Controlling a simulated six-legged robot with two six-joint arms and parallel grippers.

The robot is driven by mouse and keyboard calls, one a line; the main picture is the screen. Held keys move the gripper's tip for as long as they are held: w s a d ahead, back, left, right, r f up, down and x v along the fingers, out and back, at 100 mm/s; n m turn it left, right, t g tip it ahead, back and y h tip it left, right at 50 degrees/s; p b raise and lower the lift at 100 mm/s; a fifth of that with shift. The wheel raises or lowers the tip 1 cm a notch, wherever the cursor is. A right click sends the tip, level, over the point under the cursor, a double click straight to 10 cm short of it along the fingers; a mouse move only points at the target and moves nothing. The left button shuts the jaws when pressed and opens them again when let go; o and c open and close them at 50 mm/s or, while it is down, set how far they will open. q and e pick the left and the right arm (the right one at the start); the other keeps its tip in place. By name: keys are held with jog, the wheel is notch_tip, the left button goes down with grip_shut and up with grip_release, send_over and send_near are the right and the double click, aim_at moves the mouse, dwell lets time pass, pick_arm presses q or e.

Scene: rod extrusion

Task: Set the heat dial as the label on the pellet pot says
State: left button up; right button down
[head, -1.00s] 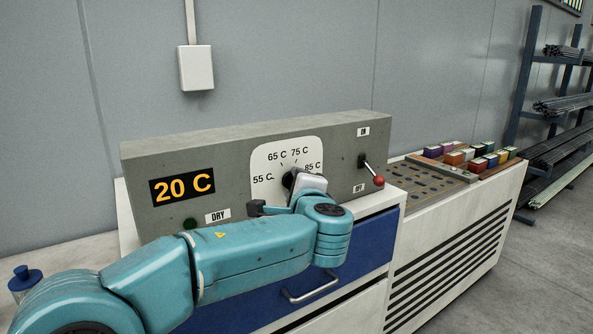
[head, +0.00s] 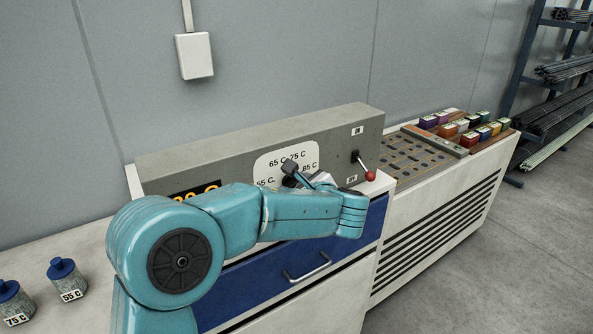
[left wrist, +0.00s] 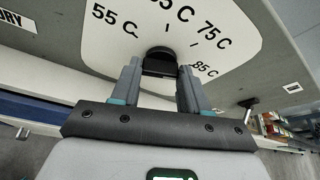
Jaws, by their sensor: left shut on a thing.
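The heat dial (left wrist: 158,52) is a dark round knob on a white scale plate (left wrist: 100,52), marked from 55 C to 85 C. My left gripper (left wrist: 160,72) is shut on the knob, one finger on each side. In the head view the left gripper (head: 303,174) hides most of the dial. I cannot tell which mark the dial points at. Two pellet pots with blue lids stand at the lower left: one labelled 75 C (head: 15,303), the other 55 C (head: 69,281). My right gripper is not in view.
The grey panel (head: 350,128) carries a red-tipped lever (head: 364,166) right of the scale. Its orange readout is mostly behind my left arm. A blue drawer (head: 345,240) is below. A rack of coloured blocks (head: 463,127) stands to the right.

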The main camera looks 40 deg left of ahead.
pick_arm(q)
jog(key=shift+r+m+g+p, duration=0.1)
jog(key=shift+m+g+p, duration=0.45)
jog(key=shift+p, duration=0.5)
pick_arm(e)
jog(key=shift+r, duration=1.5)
pick_arm(q)
jog(key=o, duration=1.1)
jog(key=shift+w, duration=0.1)
jog(key=shift+c, duration=0.2)
jog(key=b+v, duration=0.1)
jog(key=v, duration=1.5)
jog(key=shift+d+b, duration=0.2)
jog(key=shift+b, duration=0.1)
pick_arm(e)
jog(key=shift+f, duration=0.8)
